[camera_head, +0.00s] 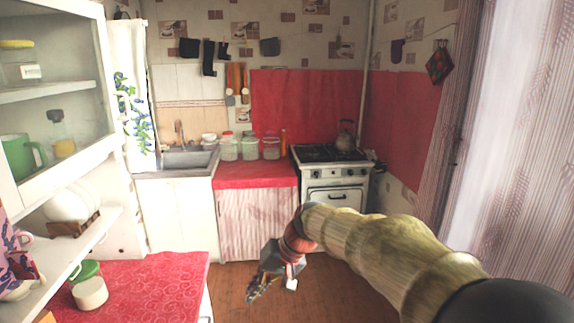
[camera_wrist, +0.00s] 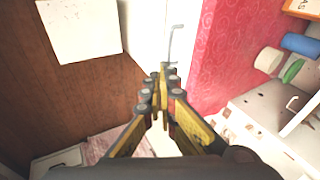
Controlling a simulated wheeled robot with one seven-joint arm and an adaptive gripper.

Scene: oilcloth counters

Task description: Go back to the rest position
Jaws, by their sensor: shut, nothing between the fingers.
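My gripper (camera_head: 256,292) hangs at the end of my arm, low in the middle of the head view, above the brown floor. It points down and to the left, right of the near red-covered counter (camera_head: 165,280). In the wrist view my gripper (camera_wrist: 163,72) has its yellow and black fingers drawn together at the tips, with nothing between them. The red oilcloth (camera_wrist: 225,50) of a counter shows to the right of the fingers there.
A white stove (camera_head: 335,185) with a kettle (camera_head: 345,134) stands at the back, beside a red counter (camera_head: 255,175) with jars and a sink (camera_head: 188,160). A white cabinet (camera_head: 60,100) stands left. A striped curtain (camera_head: 500,120) hangs right. The floor (camera_head: 320,285) shows no loose objects.

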